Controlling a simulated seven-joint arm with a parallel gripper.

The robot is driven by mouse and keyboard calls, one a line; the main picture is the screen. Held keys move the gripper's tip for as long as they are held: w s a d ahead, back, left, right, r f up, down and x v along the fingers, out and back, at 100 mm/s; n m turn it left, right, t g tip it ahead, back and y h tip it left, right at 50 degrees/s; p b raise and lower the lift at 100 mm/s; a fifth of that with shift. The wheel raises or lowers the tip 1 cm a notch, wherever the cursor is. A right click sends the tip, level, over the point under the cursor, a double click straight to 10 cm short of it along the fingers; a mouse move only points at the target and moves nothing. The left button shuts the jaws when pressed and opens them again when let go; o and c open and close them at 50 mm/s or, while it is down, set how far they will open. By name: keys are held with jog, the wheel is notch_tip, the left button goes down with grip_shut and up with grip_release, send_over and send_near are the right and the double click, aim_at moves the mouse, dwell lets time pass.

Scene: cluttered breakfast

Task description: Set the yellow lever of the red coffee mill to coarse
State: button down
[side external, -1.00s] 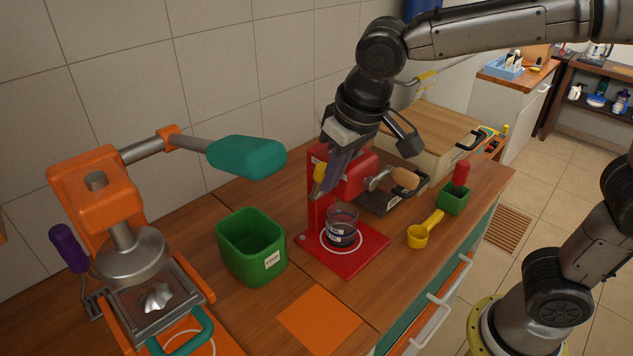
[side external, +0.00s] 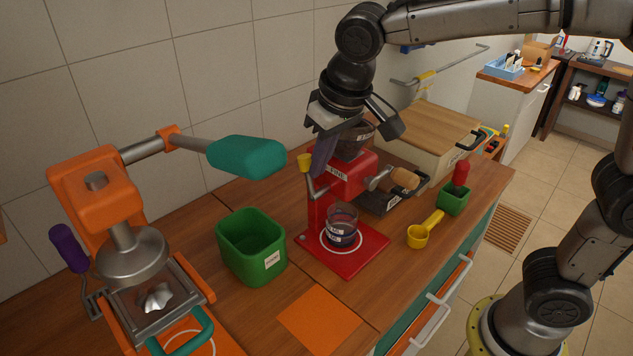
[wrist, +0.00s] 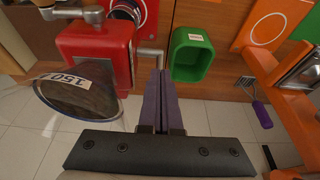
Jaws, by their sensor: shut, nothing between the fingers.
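The red coffee mill (side external: 343,178) stands on its red base with a glass jar under it; it also shows in the wrist view (wrist: 95,45). Its lever stands on the mill's left side, with the yellow knob (side external: 305,161) at the upper end of a grey stem, leaning left. My gripper (side external: 318,172) is shut and empty, its purple fingers pointing down just right of the knob, close to the stem. In the wrist view my fingertips (wrist: 160,73) are by the lever's grey metal (wrist: 149,54); the knob is not visible there. I cannot tell whether they touch the lever.
A green bin (side external: 251,250) stands left of the mill. An orange press with a teal handle (side external: 247,157) stands further left. A yellow scoop (side external: 420,236), a small green holder (side external: 453,200) and a wooden box (side external: 430,130) are to the right.

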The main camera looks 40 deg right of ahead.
jog(key=shift+w, duration=0.3)
jog(key=shift+s+r, duration=0.1)
jog(key=v, duration=0.6)
jog(key=shift+s, duration=0.45)
dwell(0.3)
jog(key=shift+r, duration=0.15)
